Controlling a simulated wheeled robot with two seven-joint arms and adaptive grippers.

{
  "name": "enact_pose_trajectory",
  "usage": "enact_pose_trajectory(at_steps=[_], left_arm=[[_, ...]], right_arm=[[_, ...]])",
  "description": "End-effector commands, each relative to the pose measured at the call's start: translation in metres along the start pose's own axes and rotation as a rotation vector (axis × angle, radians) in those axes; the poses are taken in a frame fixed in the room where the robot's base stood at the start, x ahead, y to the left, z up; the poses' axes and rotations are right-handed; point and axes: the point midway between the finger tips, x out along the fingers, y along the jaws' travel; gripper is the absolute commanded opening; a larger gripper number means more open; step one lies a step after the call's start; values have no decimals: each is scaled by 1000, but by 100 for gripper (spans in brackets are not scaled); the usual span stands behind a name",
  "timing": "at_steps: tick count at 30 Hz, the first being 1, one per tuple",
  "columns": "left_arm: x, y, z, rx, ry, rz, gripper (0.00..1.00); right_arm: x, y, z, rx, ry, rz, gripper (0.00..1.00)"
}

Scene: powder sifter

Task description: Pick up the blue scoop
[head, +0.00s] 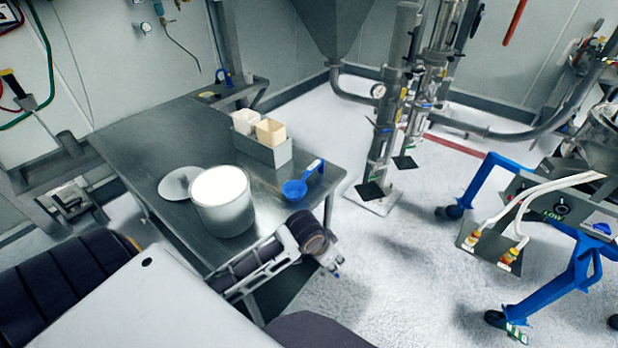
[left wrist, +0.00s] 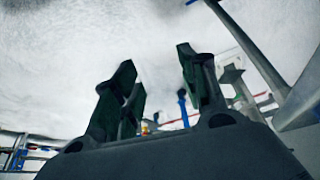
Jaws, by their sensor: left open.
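The blue scoop (head: 294,190) lies on the metal table, near its right edge. Its bowl faces up and its handle points up and to the right in the head view. My left gripper (head: 335,265) is beyond the table's right edge, lower in the picture than the scoop and apart from it. In the left wrist view the left gripper's dark fingers (left wrist: 157,62) are spread with nothing between them. The scoop cannot be made out for sure in that view. My right gripper is not in view.
A pail of white powder (head: 223,212) stands left of the scoop, with a round lid (head: 179,183) beside it. A grey bin (head: 262,149) holding cream containers stands behind. The metal table (head: 160,140) is bare at its far left. Pipes (head: 384,130) and a blue-legged frame (head: 486,178) stand right.

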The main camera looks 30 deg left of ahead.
Motion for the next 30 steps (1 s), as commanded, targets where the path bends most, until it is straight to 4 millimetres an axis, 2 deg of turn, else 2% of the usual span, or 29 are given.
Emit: enact_pose_trajectory(at_steps=[3, 14, 20, 30], left_arm=[[-8, -6, -17, 30, 8, 4, 43], [-23, -34, -57, 74, 3, 6, 43], [-33, -59, -76, 73, -9, -5, 43], [-58, -116, -108, 27, -25, -41, 43]], right_arm=[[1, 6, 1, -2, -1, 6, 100], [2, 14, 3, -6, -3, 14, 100], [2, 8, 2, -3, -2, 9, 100], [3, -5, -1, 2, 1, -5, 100]])
